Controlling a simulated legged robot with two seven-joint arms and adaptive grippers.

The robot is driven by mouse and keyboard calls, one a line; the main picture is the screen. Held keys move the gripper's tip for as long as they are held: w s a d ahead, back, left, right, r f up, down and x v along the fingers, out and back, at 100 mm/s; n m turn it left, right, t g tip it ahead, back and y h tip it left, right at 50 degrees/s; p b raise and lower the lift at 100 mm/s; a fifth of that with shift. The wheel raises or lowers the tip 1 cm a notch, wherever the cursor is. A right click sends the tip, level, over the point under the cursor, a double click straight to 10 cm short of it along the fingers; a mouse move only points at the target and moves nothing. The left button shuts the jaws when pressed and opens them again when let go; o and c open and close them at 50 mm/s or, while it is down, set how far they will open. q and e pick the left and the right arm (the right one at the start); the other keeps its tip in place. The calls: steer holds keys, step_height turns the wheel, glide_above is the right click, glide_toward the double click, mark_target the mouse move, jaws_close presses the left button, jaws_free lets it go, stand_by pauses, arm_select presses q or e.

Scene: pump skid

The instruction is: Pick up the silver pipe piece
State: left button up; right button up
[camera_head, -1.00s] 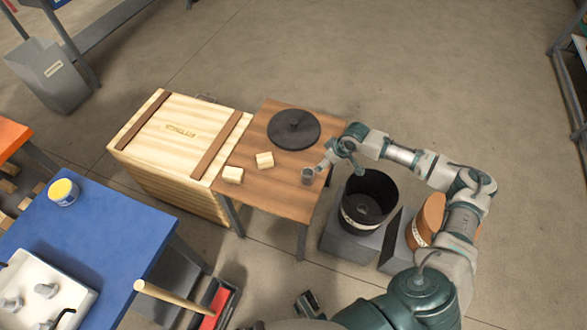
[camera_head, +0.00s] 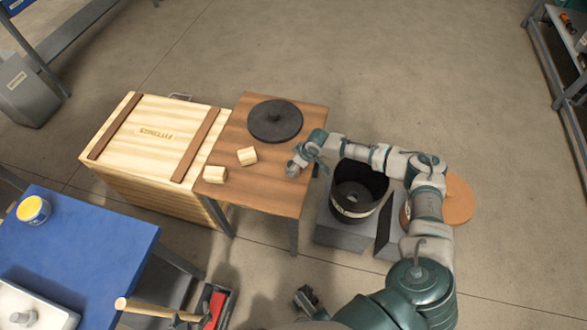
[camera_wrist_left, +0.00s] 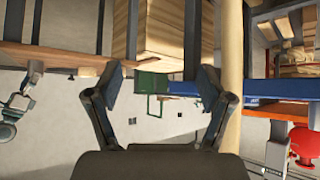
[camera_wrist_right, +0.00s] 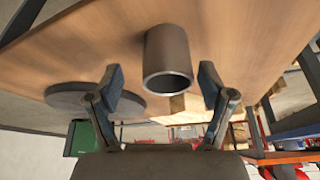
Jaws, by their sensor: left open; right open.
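The silver pipe piece (camera_wrist_right: 167,52) is a short grey hollow cylinder at the brown wooden table. In the right wrist view its open end faces the camera, and it shows between and just beyond the fingers. My right gripper (camera_wrist_right: 160,88) is open and empty, close to the pipe piece; contact cannot be told. In the head view the right gripper (camera_head: 307,157) is at the table's right side, partly covering the pipe piece (camera_head: 293,169). My left gripper (camera_head: 307,298) is low at the bottom centre, open and empty; it also shows in the left wrist view (camera_wrist_left: 160,84).
On the brown table (camera_head: 265,194) are a black round lid (camera_head: 275,120) and two wooden blocks (camera_head: 247,156). A wooden crate (camera_head: 150,135) stands left, a black bucket (camera_head: 358,190) right. A blue table (camera_head: 85,250) and a hammer handle (camera_head: 145,308) are near my left side.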

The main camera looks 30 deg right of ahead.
steer(key=x, duration=0.1)
steer(key=b+x, duration=0.1)
steer(key=x, duration=0.1)
steer(key=shift+w+a, duration=0.1)
steer(key=shift+a, duration=0.3)
steer(key=shift+a+r, duration=0.1)
steer(key=shift+a, duration=0.15)
steer(key=shift+d, duration=0.45)
steer(key=c, duration=1.3)
arm_select(q)
steer(key=w+r+t, duration=0.1)
steer(key=w+d+r+t, duration=0.1)
steer(key=w, duration=0.1)
steer(key=shift+w+r+t+h, duration=0.1)
steer(key=shift+w+t+h, duration=0.1)
steer(key=shift+t+h, duration=0.15)
arm_select(e)
steer(key=shift+a, duration=0.1)
arm_select(q)
steer(key=shift+a, duration=0.1)
arm_select(e)
steer(key=shift+a, duration=0.1)
